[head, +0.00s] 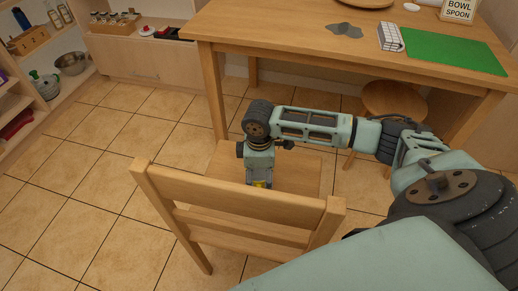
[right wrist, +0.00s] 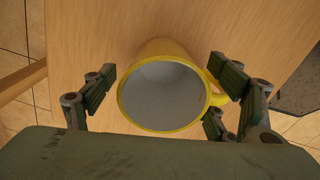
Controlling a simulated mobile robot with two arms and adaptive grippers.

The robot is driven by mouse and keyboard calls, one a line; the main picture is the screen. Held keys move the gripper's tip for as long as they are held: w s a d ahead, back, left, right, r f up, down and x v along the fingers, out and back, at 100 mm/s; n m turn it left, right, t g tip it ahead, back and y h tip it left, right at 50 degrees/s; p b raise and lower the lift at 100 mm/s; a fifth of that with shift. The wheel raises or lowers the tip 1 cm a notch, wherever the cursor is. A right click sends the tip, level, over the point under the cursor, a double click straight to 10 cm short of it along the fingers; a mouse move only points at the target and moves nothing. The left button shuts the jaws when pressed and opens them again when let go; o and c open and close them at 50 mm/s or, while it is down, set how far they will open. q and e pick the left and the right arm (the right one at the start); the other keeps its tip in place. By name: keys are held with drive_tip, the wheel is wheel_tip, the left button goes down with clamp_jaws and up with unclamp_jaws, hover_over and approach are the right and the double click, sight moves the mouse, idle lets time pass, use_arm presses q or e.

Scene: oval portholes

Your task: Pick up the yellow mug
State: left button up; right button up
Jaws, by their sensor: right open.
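The yellow mug (right wrist: 163,95) stands on the wooden seat of the chair (head: 222,160), its pale grey inside facing the right wrist camera. Its handle (right wrist: 216,92) points right, close to the right-hand finger. My right gripper (right wrist: 167,78) is open above the mug, with one finger on each side of it. A gap shows between the left-hand finger and the mug; I cannot tell whether the other finger touches the handle. In the head view only a bit of yellow (head: 261,184) shows below my right gripper (head: 259,174). My left gripper is out of view.
The chair's backrest (head: 238,212) rises on the near side of my right gripper. A wooden table (head: 290,28) with a green mat (head: 452,50) stands behind, and a round stool (head: 393,100) is at right. Shelves stand at left; the tiled floor between is clear.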

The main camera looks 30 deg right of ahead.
wheel_tip(320, 180, down, 2)
drive_tip(key=shift+f+b, duration=0.25)
drive_tip(key=shift+b, duration=0.1)
drive_tip(key=shift+c, duration=0.6)
drive_tip(key=c, duration=1.3)
drive_tip(key=shift+c, duration=0.4)
drive_tip(key=shift+r, duration=0.2)
